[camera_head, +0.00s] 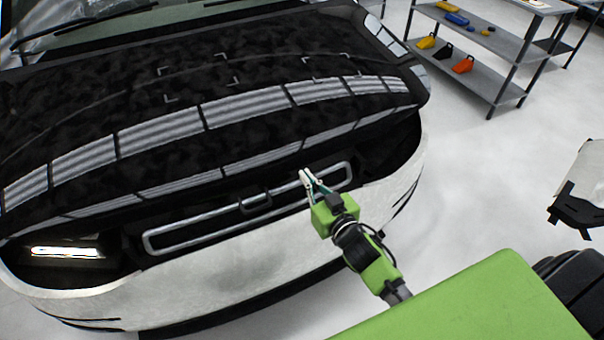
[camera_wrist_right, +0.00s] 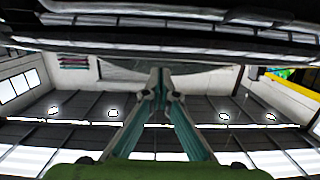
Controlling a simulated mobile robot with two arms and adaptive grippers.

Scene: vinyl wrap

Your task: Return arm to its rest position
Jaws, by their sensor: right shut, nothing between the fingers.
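My right gripper (camera_head: 308,183) is in front of the car's front end in the head view, close to the right part of the grille frame (camera_head: 165,239). Its fingers are shut with nothing between them; they also show together in the right wrist view (camera_wrist_right: 160,82). I cannot tell from the head view whether the fingertips touch the car. The black glossy hood (camera_head: 120,95) lies above and behind the gripper, with pale corner marks on it. The white bumper (camera_head: 240,270) is below. My left gripper is not in view.
A grey shelf unit (camera_head: 480,80) with yellow, black, orange and blue items stands at the back right. A pale object with a black base (camera_head: 580,205) is at the right edge. The floor (camera_head: 480,190) between car and shelf is clear. A lit headlight (camera_head: 65,252) is at left.

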